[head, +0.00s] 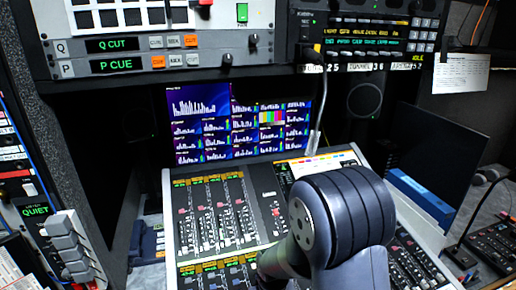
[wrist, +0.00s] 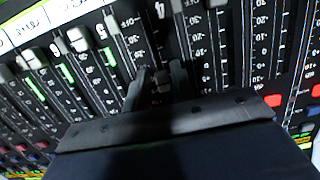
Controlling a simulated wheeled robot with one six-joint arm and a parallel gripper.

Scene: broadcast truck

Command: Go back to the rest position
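My gripper (wrist: 161,78) shows in the wrist view, just over a mixing console (wrist: 230,60). Its two dark fingers stand apart, one on each side of a dark fader cap (wrist: 160,84). I cannot tell whether they touch it. In the head view the console (head: 222,222) lies low in the middle, and my dark arm link covers its right part. My gripper is hidden behind the arm there.
More fader caps (wrist: 78,40) stand left of my gripper. Screens (head: 240,128) are behind the console, with a cue panel (head: 115,45) above. A bank of grey levers (head: 68,240) is at left. A dark monitor (head: 440,160) stands at right.

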